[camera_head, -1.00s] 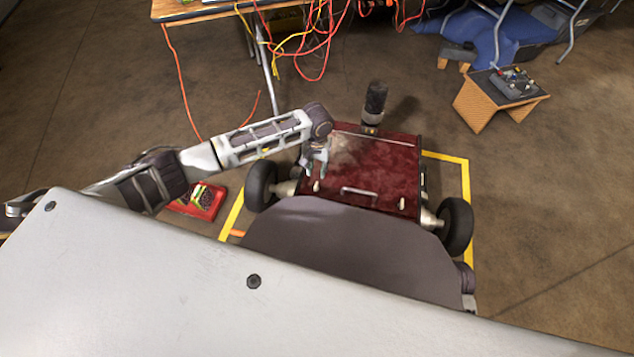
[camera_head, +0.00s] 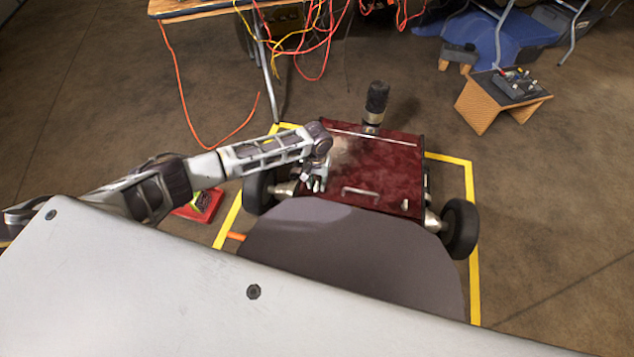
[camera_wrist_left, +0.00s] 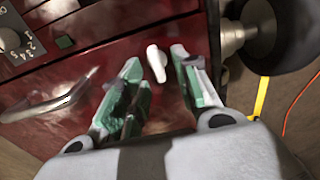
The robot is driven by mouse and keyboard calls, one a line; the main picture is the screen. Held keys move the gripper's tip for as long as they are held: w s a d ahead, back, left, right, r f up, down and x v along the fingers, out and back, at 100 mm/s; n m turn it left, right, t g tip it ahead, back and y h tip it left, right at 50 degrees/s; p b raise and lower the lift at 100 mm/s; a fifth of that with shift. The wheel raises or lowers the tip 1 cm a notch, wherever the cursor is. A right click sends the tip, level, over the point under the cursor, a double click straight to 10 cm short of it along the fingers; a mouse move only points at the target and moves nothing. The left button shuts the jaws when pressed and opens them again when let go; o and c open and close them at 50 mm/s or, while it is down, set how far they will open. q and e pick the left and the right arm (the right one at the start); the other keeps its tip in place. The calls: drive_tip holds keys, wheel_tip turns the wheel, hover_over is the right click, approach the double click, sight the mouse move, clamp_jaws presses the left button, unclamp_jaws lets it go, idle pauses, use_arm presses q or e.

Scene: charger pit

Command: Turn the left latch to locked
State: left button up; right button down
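The left latch is a small white lever (camera_wrist_left: 156,64) on the front of the dark red box (camera_head: 385,165). In the left wrist view it points nearly up and down in the picture, tilted a little. My left gripper (camera_wrist_left: 156,61) is open, with its green-padded fingers on either side of the latch. Gaps show between the latch and the fingertips, so it does not look gripped. In the head view my left gripper (camera_head: 314,183) is at the left of the box's front edge and hides the latch. My right gripper is not in view.
A metal handle (camera_head: 360,192) sits right of the latch on the box front; a dial (camera_wrist_left: 12,40) shows in the wrist view. The box has black wheels (camera_head: 460,228) and stands within yellow floor tape (camera_head: 473,275). A red tray (camera_head: 203,204) lies left, below my arm.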

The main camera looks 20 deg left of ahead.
use_arm(q)
drive_tip(key=shift+f, duration=0.15)
drive_tip(key=shift+c, duration=0.3)
clamp_jaws()
drive_tip(key=shift+p, duration=0.3)
